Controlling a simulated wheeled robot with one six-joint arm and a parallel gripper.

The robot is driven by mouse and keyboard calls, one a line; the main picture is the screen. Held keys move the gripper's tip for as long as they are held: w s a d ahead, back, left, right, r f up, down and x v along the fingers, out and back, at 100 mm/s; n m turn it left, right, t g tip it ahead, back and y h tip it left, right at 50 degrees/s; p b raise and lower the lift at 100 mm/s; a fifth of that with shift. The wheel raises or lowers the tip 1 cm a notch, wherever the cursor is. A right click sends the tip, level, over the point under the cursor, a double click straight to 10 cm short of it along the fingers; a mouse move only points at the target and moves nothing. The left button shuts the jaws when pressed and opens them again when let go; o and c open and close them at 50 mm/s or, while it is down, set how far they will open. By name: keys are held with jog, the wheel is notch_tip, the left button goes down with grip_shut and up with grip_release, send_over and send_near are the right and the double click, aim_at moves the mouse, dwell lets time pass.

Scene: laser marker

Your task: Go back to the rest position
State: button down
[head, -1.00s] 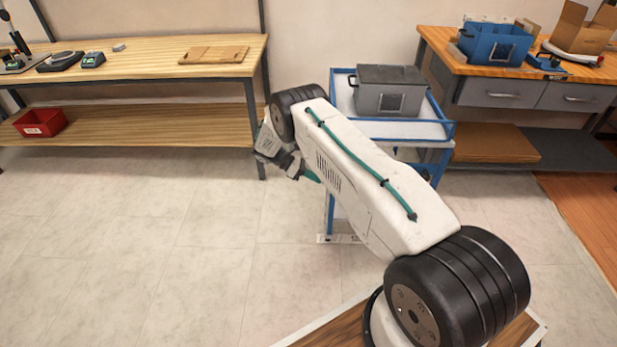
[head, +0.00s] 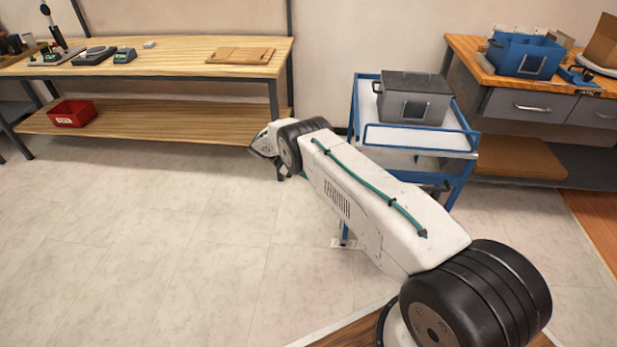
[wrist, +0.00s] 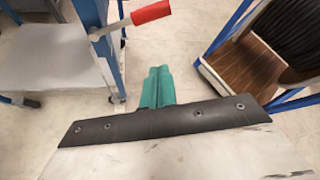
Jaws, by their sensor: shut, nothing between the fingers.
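My gripper shows in the wrist view as two teal fingers (wrist: 157,88) closed together, with nothing between them, above the pale floor. In the head view my arm stretches from the lower right toward the middle, and its fingers are mostly hidden behind the wrist end. That end is in front of the left bench and left of the blue cart (head: 364,138), which is partly behind my arm. A red-handled lever (wrist: 150,13) on a blue post is just beyond and left of the fingers in the wrist view.
A grey bin (head: 413,98) stands on the cart. The left bench (head: 180,62) carries small devices and a board (head: 240,55), with a red box (head: 71,113) on its lower shelf. The right bench holds a blue bin (head: 524,54). Floor at lower left is clear.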

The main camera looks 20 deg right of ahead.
dwell(0.4)
jog(key=s+a+f+m+y, duration=0.1)
jog(key=s+f+m, duration=0.1)
jog(key=s+m, duration=0.15)
jog(key=s+a+r+m+t+y, duration=0.1)
jog(key=s+a+r+m+y, duration=0.15)
jog(key=s+r, duration=0.65)
jog(key=s+a+r+m+t+y, duration=0.1)
jog(key=s+r+m, duration=0.2)
jog(key=r, duration=1.2)
jog(key=s+a+r+m+t+y, duration=0.15)
jog(key=s+r, duration=0.35)
jog(key=r, duration=0.7)
jog(key=s+a+r+m+t+y, duration=0.1)
jog(key=s+r, duration=0.3)
jog(key=s, duration=0.5)
jog(key=s+a+r+m+t+y, duration=0.1)
jog(key=s+r+t, duration=0.2)
jog(key=s, duration=0.6)
jog(key=s+a+r+m+t+y, duration=0.1)
jog(key=s+r+t, duration=0.1)
jog(key=s+r, duration=0.4)
jog(key=shift+s, duration=1.55)
